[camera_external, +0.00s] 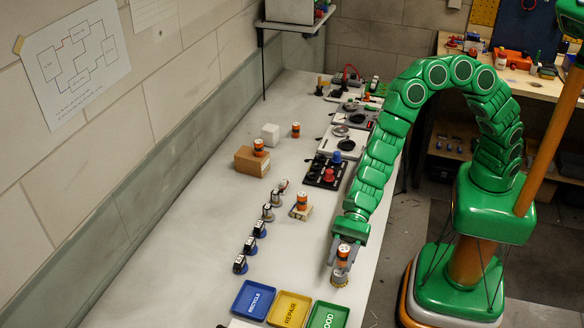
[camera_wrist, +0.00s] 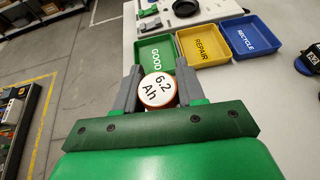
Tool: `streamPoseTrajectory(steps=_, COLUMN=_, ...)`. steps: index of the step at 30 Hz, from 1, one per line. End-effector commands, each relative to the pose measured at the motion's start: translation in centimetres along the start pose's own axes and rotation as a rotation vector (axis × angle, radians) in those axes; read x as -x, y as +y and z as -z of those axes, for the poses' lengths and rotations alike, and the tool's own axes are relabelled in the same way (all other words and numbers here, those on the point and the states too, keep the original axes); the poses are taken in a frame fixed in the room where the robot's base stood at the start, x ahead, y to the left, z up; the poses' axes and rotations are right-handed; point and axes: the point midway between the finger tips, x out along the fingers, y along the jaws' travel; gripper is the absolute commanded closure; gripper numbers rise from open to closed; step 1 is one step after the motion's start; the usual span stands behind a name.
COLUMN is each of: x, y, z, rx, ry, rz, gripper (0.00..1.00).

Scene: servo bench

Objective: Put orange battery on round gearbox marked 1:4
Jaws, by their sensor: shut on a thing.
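My gripper (camera_external: 342,262) is shut on an orange battery (camera_external: 343,252) at the bench's right edge, low over the surface. In the wrist view my gripper (camera_wrist: 158,92) has its grey fingers on both sides of the battery (camera_wrist: 158,90), whose white top reads "6.2 Ah". A small silvery round thing (camera_external: 340,278) shows directly under the battery, perhaps a gearbox; I cannot tell whether they touch. Small dark-and-silver units on round bases stand in a row, such as one with a blue base (camera_external: 240,265) and one with a pale base (camera_external: 267,213). No 1:4 mark is readable.
Blue RECYCLE (camera_external: 253,300), yellow REPAIR (camera_external: 289,308) and green GOOD (camera_external: 328,316) trays lie close by. The bench's left side is clear.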

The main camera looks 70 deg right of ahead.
Motion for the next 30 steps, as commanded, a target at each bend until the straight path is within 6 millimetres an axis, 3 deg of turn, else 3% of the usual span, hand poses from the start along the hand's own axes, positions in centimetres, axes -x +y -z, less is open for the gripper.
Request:
streamPoseTrajectory(steps=11, x=-1.6, y=-0.2, z=2.9, rx=0.0, ry=0.0, rz=-0.001, gripper=0.95)
streamPoseTrajectory(steps=23, x=-1.8, y=-0.2, z=3.3, rx=0.0, ry=-0.001, rz=-0.001, gripper=0.95)
streamPoseTrajectory(steps=24, x=-1.8, y=-0.2, z=3.4, rx=0.0, ry=0.0, rz=-0.001, gripper=0.6)
streamPoseTrajectory(steps=29, x=-1.8, y=-0.2, z=3.3, rx=0.001, ry=0.0, rz=-0.001, gripper=0.36)
streamPoseTrajectory(steps=30, x=-1.8, y=-0.2, z=3.3, rx=0.0, ry=0.0, rz=-0.001, gripper=0.36)
